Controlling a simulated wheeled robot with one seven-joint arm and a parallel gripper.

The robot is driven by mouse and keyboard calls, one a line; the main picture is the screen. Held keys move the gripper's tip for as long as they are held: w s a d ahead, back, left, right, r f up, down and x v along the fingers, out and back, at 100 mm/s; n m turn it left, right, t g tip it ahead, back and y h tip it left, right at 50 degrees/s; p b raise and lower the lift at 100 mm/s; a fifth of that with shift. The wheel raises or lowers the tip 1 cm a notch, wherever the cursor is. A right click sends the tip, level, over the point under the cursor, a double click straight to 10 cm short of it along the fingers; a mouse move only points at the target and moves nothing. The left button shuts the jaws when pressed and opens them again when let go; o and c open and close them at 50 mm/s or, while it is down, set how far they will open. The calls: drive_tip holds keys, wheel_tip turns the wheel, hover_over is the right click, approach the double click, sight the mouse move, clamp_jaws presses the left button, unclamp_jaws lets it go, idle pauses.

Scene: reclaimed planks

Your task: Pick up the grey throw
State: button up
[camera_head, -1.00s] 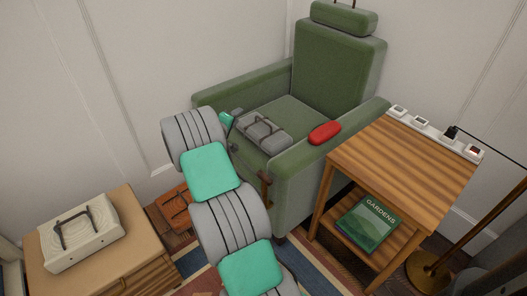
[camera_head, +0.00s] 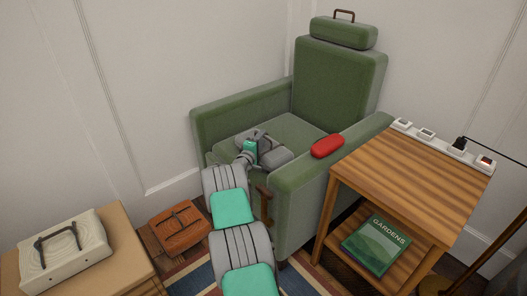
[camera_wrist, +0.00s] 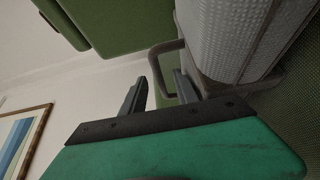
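The grey throw (camera_head: 276,158) is a folded, rounded bundle with a dark handle. It lies on the seat of the green armchair (camera_head: 339,75). My gripper (camera_head: 261,136) is at the throw, over its left part, and hides some of it. In the wrist view, my gripper (camera_wrist: 161,90) has its two dark fingers apart. The grey handle (camera_wrist: 156,68) of the throw (camera_wrist: 225,35) shows at the fingertips, with part of it between the fingers. I cannot tell whether they touch it.
A red item (camera_head: 327,147) lies on the chair's right arm. A wooden side table (camera_head: 415,168) with a white strip of sockets and a green book (camera_head: 376,244) stands right. An orange-brown case (camera_head: 180,227) is on the floor; a cream handled item (camera_head: 64,254) sits on a low cabinet.

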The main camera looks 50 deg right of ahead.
drive_tip(key=shift+c, duration=0.6)
clamp_jaws()
idle(0.6)
